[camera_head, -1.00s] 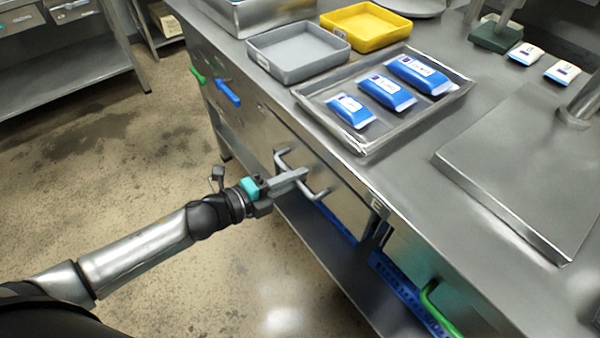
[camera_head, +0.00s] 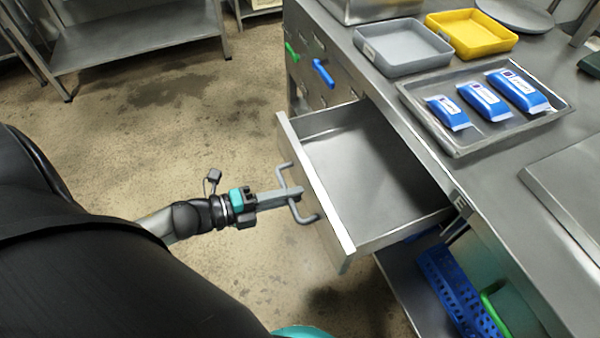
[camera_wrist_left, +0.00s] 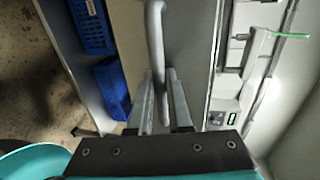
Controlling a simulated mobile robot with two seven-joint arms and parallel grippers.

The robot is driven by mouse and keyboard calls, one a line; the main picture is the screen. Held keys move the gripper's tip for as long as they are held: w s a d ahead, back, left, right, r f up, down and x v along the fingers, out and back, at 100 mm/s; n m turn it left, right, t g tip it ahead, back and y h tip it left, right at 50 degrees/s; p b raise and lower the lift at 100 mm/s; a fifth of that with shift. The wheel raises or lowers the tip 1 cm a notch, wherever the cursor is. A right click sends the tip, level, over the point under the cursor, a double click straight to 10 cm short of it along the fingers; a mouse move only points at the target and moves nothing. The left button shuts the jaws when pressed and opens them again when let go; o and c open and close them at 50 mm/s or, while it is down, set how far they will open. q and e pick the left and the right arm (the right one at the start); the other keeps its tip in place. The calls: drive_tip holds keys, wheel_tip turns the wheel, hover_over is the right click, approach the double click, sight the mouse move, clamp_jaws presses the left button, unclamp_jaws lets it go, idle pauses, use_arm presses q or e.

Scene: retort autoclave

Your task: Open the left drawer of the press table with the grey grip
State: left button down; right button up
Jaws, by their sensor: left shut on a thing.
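The left drawer (camera_head: 372,178) of the press table (camera_head: 440,185) stands pulled out, and its inside is bare. Its grey grip (camera_head: 307,216) is a bent bar on the drawer front. My left gripper (camera_head: 292,194) is shut on the middle of this grip. In the left wrist view, the grip (camera_wrist_left: 156,40) runs between the two fingers of my left gripper (camera_wrist_left: 160,88). A small part of the grip is hidden behind the fingers. My right gripper is not in view.
A steel tray (camera_head: 463,150) with blue packs lies on the table top, beside a grey bin (camera_head: 402,62) and a yellow bin (camera_head: 472,48). A blue grip (camera_head: 323,73) and a green grip (camera_head: 492,300) mark other fronts. A blue crate (camera_head: 455,290) sits below. Floor left of the drawer is clear.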

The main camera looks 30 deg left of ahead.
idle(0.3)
use_arm(q)
drive_tip(key=c, duration=1.1)
unclamp_jaws()
drive_tip(key=shift+s+a, duration=0.1)
drive_tip(key=shift+s, duration=0.05)
drive_tip(key=p+v, duration=0.1)
drive_tip(key=v, duration=0.6)
drive_tip(key=shift+s+a+p, duration=0.1)
drive_tip(key=shift+s+p, duration=0.05)
drive_tip(key=shift+p, duration=0.15)
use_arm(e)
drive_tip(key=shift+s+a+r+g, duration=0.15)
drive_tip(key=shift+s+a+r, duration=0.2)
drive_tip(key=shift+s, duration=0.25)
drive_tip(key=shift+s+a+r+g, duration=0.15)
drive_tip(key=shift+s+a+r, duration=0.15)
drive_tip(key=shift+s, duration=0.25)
